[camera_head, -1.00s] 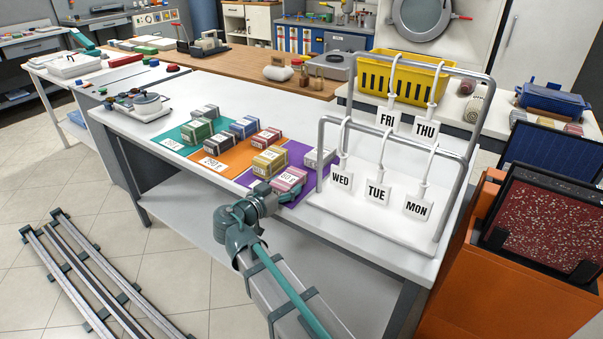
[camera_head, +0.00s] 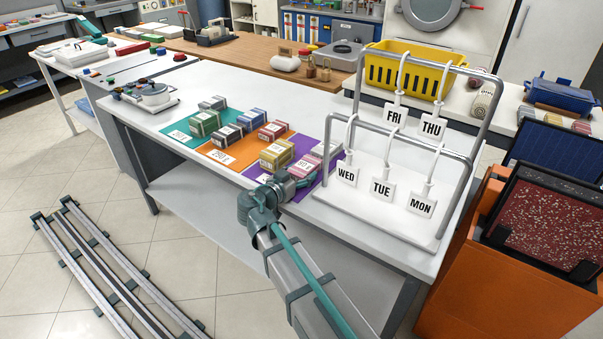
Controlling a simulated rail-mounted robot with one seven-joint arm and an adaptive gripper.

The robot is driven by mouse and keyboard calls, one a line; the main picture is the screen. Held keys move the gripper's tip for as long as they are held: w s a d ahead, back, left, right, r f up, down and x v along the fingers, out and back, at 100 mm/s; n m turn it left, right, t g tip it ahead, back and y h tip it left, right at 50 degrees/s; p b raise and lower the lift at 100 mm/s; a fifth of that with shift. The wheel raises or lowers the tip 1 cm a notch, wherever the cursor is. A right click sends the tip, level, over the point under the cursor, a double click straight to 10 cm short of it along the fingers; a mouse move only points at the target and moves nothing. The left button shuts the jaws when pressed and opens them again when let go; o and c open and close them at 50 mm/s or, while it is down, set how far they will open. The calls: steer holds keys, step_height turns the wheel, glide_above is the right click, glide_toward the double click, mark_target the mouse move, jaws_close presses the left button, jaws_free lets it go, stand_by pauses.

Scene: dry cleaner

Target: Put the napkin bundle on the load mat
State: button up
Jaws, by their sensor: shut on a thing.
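Several banded, labelled bundles sit on a teal mat (camera_head: 178,131), an orange mat (camera_head: 238,158) and a purple mat (camera_head: 327,160) on the white table. I cannot tell which is the napkin bundle or the load mat by name. My gripper (camera_head: 289,183) reaches over the table's front edge and is shut on a pink bundle (camera_head: 304,167) at the purple mat. The fingertips are small and partly hidden; I cannot tell whether the bundle is lifted. A yellow bundle (camera_head: 277,154) lies just left of it, and a pale bundle (camera_head: 323,150) just behind it.
A metal rack (camera_head: 469,190) with hanging day tags stands close on the right. A dial device (camera_head: 150,95) sits at the table's left end. A yellow basket (camera_head: 405,72) is behind. An orange cabinet (camera_head: 475,265) stands at right. The table strip before the mats is clear.

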steer(key=shift+f, duration=0.15)
steer(key=o, duration=1.2)
steer(key=shift+c, duration=0.2)
steer(key=shift+r+p, duration=0.35)
steer(key=b+v, duration=0.1)
steer(key=v, duration=1.1)
steer(key=shift+f, duration=0.15)
